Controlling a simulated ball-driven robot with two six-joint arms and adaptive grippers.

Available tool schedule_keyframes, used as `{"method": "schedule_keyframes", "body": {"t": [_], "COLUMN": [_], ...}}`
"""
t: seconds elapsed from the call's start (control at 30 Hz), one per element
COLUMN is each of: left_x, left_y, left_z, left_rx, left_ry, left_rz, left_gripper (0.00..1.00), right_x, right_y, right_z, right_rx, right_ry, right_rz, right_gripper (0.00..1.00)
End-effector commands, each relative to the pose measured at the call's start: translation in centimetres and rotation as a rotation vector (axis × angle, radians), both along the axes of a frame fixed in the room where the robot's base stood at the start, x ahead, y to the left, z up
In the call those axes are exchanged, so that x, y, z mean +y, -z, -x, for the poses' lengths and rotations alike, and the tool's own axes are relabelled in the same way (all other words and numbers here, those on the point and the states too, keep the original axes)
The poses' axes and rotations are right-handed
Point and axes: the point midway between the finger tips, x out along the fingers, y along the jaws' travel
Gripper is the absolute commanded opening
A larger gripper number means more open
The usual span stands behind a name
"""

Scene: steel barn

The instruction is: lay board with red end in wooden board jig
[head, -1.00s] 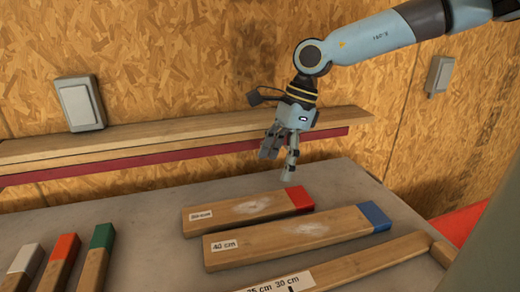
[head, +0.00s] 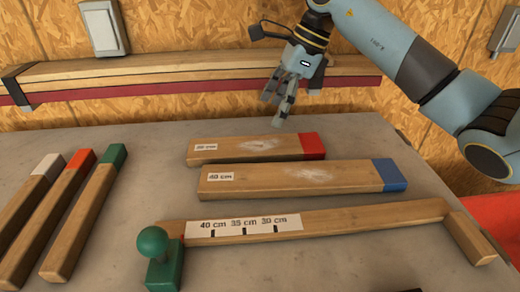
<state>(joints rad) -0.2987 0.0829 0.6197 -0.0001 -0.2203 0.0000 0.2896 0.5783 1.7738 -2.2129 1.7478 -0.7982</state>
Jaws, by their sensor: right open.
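The board with the red end (head: 258,148) lies flat on the grey table, with its red end to the right and a small white label at its left. The wooden board jig (head: 340,221) is nearer the front, a long strip with a white scale marked 40, 35 and 30 cm. An angled end block (head: 468,237) is at its right, and a green block with a round knob (head: 160,262) is at its left. My right gripper (head: 278,103) is open and empty, above and behind the red-ended board. My left gripper is out of view.
A blue-ended board (head: 300,178) labelled 40 cm lies between the red-ended board and the jig. Boards with white, orange (head: 52,210) and green (head: 90,210) ends lie at the left.

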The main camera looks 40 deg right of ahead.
Motion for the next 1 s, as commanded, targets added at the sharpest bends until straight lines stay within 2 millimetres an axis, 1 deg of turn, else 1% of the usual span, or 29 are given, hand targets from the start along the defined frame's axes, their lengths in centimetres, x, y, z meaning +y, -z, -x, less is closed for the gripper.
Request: {"method": "schedule_keyframes", "body": {"t": [0.1,0.2,0.43,0.57,0.63,0.77,0.97,1.0], "left_x": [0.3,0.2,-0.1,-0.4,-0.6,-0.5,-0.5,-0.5], "left_y": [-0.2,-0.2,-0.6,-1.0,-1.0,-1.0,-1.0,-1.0], "left_z": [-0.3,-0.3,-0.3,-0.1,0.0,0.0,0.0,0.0], "left_rx": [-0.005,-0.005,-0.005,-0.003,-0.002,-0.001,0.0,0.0], "left_ry": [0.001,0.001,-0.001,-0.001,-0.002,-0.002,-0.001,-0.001], "left_rz": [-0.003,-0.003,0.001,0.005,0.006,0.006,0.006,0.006], "left_gripper": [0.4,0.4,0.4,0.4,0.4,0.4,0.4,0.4], "right_x": [0.8,1.2,2.0,2.9,3.1,3.3,3.3,3.3], "right_y": [2.0,3.4,5.2,7.1,8.1,8.9,9.0,9.0], "right_z": [-0.3,-0.6,-1.1,-1.7,-2.0,-2.2,-2.2,-2.2], "right_rx": [0.006,0.005,0.006,0.007,0.006,0.004,0.003,0.003], "right_ry": [0.0,0.001,0.001,0.001,0.002,0.001,0.0,0.0], "right_rz": [-0.004,-0.003,-0.004,-0.004,-0.002,0.0,0.001,0.001], "right_gripper": [0.78,0.78,0.78,0.78,0.78,0.78,0.78,0.74]}}
